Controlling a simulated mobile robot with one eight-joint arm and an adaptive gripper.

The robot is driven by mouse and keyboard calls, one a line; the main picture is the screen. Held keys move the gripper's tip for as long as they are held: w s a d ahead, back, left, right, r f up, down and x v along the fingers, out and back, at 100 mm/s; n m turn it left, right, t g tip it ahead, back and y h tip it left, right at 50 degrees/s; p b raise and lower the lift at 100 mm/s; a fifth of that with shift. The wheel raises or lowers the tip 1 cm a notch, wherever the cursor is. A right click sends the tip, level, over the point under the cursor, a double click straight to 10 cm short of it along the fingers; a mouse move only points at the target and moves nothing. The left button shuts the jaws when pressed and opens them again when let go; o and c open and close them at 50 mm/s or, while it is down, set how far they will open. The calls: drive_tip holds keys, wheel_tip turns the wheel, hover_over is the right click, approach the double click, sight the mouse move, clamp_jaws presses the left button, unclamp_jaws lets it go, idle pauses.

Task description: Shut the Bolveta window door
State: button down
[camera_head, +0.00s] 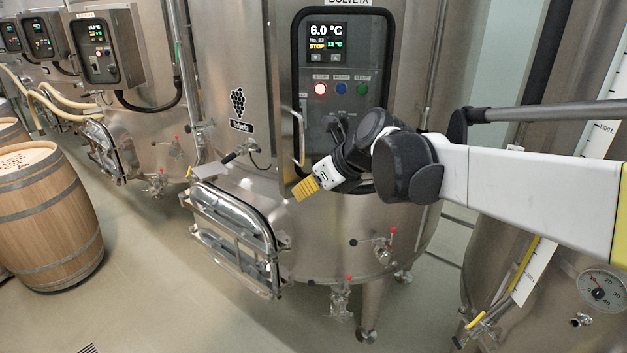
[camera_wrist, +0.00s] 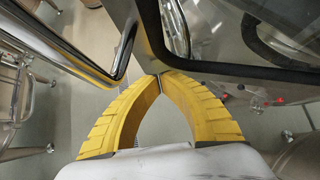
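The Bolveta window door (camera_head: 302,45) is a dark-framed pane on the front of the middle steel vat, under the BOLVETA label. The display and lit buttons show inside its frame. A vertical chrome handle (camera_head: 298,138) stands at its left side. How far the door stands open is hard to tell. My gripper (camera_head: 297,193) has yellow fingers and is at the door's lower left, just below the handle. In the wrist view my gripper (camera_wrist: 159,76) has its fingertips together with nothing seen between them. The dark pane (camera_wrist: 245,72) is close beyond them at upper right, the chrome handle (camera_wrist: 75,45) at upper left.
A steel hatch (camera_head: 235,230) juts out low on the vat, left of my gripper. Valves with red knobs (camera_head: 383,250) are below. A wooden barrel (camera_head: 45,215) stands at far left. Another vat with a gauge (camera_head: 600,288) is at right.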

drive_tip(key=w+a, duration=0.2)
drive_tip(key=w, duration=0.6)
drive_tip(key=w+a, duration=0.3)
drive_tip(key=w, duration=0.5)
drive_tip(key=shift+w+a, duration=0.2)
drive_tip(key=shift+a, duration=0.1)
drive_tip(key=shift+r, duration=0.15)
